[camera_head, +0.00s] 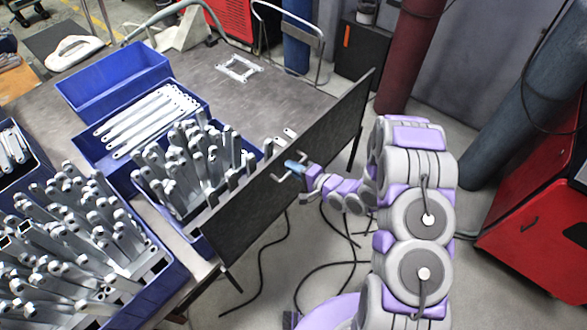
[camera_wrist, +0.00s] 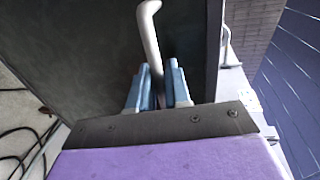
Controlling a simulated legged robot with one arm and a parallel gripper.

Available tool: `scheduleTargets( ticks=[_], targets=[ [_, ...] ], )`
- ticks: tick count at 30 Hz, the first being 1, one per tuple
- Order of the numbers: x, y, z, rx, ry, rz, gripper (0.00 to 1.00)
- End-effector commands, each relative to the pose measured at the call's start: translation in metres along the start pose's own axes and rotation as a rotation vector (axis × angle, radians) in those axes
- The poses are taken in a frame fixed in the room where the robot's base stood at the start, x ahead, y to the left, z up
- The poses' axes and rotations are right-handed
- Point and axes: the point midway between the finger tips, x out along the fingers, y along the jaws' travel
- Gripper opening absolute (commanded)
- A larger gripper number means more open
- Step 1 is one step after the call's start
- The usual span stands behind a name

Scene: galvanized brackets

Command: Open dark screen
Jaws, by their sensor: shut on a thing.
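The dark screen (camera_head: 330,128) is a flat, dark panel standing on edge along the near right side of the table in the head view. A bent light metal handle (camera_head: 280,178) sticks out from its face. My gripper (camera_head: 295,168) is at that handle, its blue fingers in front of the panel. In the wrist view my gripper (camera_wrist: 158,88) has the handle (camera_wrist: 150,35) between its blue fingers and is shut on it. The dark screen (camera_wrist: 85,50) fills much of the background there. The panel hides part of the table and bins behind it.
Blue bins with metal brackets stand on the table (camera_head: 225,85), one bin (camera_head: 115,80) at the back looking empty. A flat bracket (camera_head: 240,68) lies farther back. Black cables (camera_head: 262,270) cross the floor. A red cabinet (camera_head: 535,235) stands at right.

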Motion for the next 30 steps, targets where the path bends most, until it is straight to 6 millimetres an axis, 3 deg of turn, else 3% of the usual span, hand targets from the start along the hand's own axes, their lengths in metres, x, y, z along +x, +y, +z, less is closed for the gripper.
scheduleTargets(
  ticks=[4,5,9,20,30],
  targets=[
    [0.0,-0.004,-0.001,-0.005,0.001,-0.009,0.0],
    [0.0,-0.004,-0.001,-0.005,0.001,-0.01,0.18],
    [0.0,-0.004,-0.001,-0.005,0.001,-0.009,0.3],
    [-0.007,-0.002,-0.001,-0.002,0.001,-0.005,0.3],
    [-0.063,-0.002,-0.003,-0.003,0.004,-0.005,0.3]
  ],
)
